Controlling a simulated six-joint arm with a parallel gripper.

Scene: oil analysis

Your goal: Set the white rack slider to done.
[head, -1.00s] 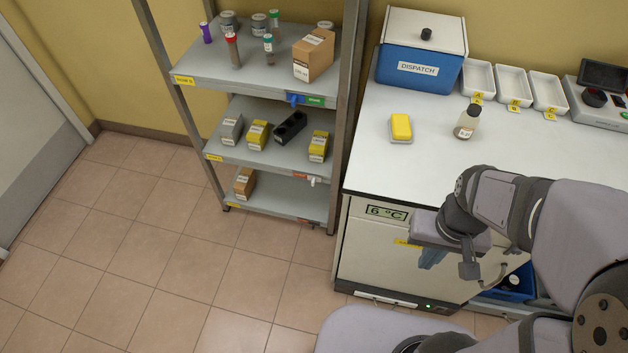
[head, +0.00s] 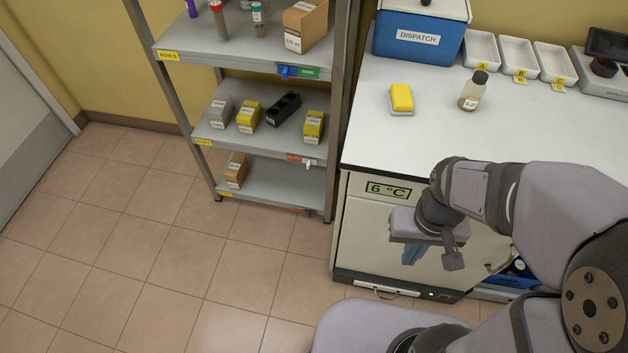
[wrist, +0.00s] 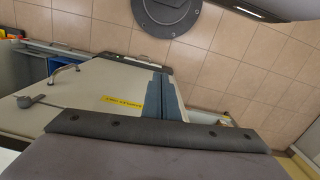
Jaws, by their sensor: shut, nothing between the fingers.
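The white slider (head: 309,164) sits on the front edge of the rack's middle shelf, near the right post. A red label shows to the left of it; its wording is too small to read. My gripper (head: 411,256) hangs in front of the fridge with the 6 °C display, to the right of the rack and well apart from the slider. Its bluish fingers are shut and empty, also in the wrist view (wrist: 164,97). The slider cannot be made out in the wrist view.
A blue slider (head: 288,73) beside a green label is on the shelf above. Several boxes and a black holder (head: 282,108) stand on the middle shelf. The fridge (head: 360,235) and white bench (head: 430,130) are right of the rack. The floor before the rack is clear.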

